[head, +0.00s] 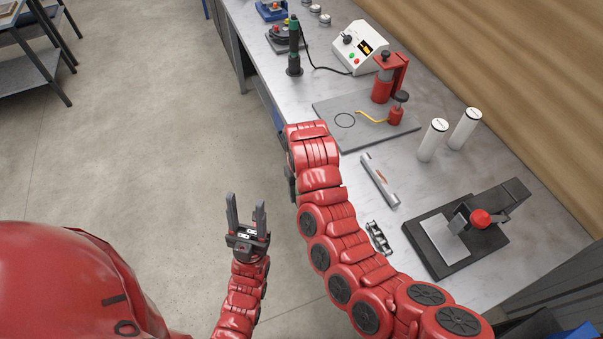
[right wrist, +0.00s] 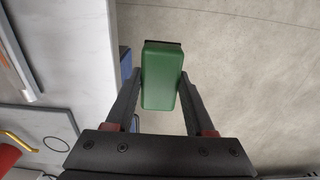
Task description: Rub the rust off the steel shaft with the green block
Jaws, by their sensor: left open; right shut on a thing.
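The steel shaft (head: 380,181) lies on the grey workbench (head: 350,215), with a reddish-brown rust patch near its middle. Part of a grey bar that looks like the shaft also shows at the left of the right wrist view (right wrist: 20,52). My right gripper (right wrist: 160,78) is shut on the green block (right wrist: 160,95), which has a dark far end. It holds the block beside the bench edge, over the floor, apart from the shaft. In the head view my right arm hides that gripper and the block. My left gripper (head: 246,215) is open and empty over the floor.
White cylinders (head: 433,140), a black press with a red knob (head: 480,217) and a small dark rack (head: 379,238) stand around the shaft. A white control box (head: 358,48) is farther back.

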